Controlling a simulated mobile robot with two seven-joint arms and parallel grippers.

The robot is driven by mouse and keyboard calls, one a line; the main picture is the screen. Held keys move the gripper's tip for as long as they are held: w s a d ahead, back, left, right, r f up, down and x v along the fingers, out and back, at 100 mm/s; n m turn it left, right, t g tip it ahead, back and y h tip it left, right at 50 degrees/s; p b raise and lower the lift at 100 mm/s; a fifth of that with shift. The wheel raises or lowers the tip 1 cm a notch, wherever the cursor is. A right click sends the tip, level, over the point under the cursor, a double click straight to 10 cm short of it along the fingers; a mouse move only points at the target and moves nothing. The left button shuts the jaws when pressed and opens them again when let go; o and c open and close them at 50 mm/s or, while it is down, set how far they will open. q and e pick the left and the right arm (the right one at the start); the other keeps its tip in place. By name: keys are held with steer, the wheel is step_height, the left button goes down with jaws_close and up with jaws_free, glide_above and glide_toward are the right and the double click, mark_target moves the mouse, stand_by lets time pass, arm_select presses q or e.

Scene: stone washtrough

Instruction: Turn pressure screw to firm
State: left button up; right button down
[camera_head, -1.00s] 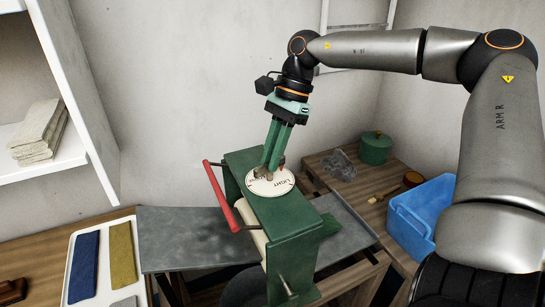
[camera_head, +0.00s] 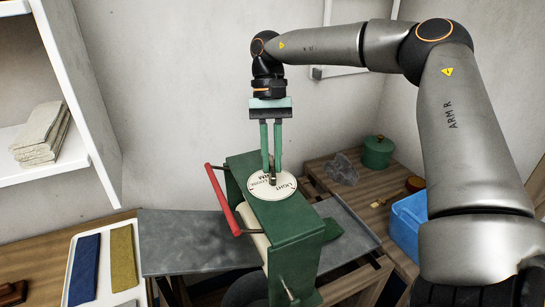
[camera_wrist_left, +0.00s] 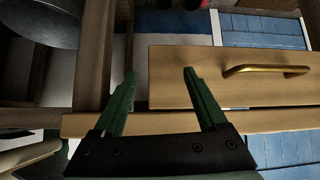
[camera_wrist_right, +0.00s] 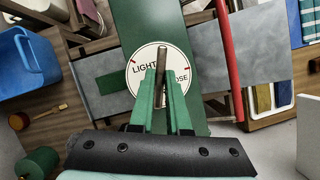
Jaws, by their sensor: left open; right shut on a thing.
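The green press (camera_head: 290,222) stands on the grey bench, with a red handle (camera_head: 222,198) at its left side. The metal pressure screw (camera_wrist_right: 161,64) rises from the dial's middle. My right gripper (camera_head: 271,172) points straight down and is shut on the pressure screw's upper part. Its fingers hide part of the dial in the right wrist view. My left gripper (camera_wrist_left: 158,75) is open and empty, facing a wooden drawer (camera_wrist_left: 225,75) with a brass handle.
A blue bin (camera_head: 408,222) and a green lidded pot (camera_head: 377,151) stand to the right. A white tray (camera_head: 72,270) with blue and yellow cloths lies at left. A shelf with folded cloths (camera_head: 42,133) is at upper left.

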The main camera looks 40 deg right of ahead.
steer(key=shift+w+a+n+g+h, duration=0.1)
steer(key=shift+n+g+h, duration=0.4)
steer(key=shift+n, duration=1.5)
steer(key=shift+h, duration=0.3)
steer(key=c, duration=0.9)
jaws_free()
steer(key=shift+p+v, duration=0.35)
steer(key=shift+v, duration=3.35)
